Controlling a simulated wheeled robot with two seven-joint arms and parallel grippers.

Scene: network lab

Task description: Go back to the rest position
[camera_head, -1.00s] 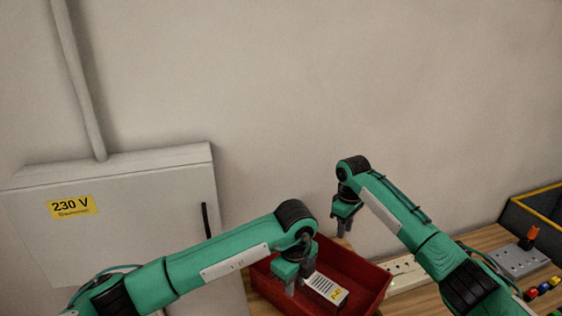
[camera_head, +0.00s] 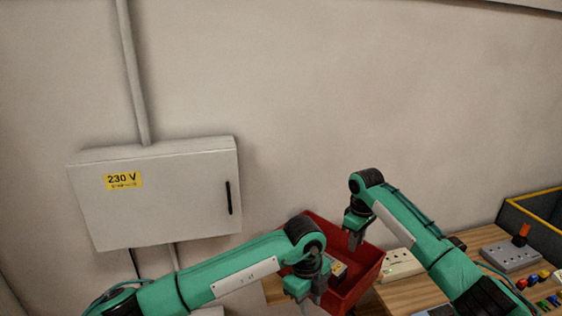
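My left gripper (camera_head: 312,297) points down at the front left side of the red bin (camera_head: 368,284), in front of its rim. Its fingers are small and partly dark here, so I cannot tell how wide they stand. My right gripper (camera_head: 354,238) points down over the back right part of the red bin. Its fingers overlap in this view, and I see nothing held in them. A small box with a yellow label (camera_head: 338,269) lies in the red bin, partly hidden by my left gripper.
A wooden table (camera_head: 400,294) carries the bin, a pale power strip (camera_head: 400,264) and a grey block with an orange switch (camera_head: 510,257). A dark crate with a yellow rim (camera_head: 540,207) stands far right. A 230 V cabinet (camera_head: 155,205) hangs on the wall at left.

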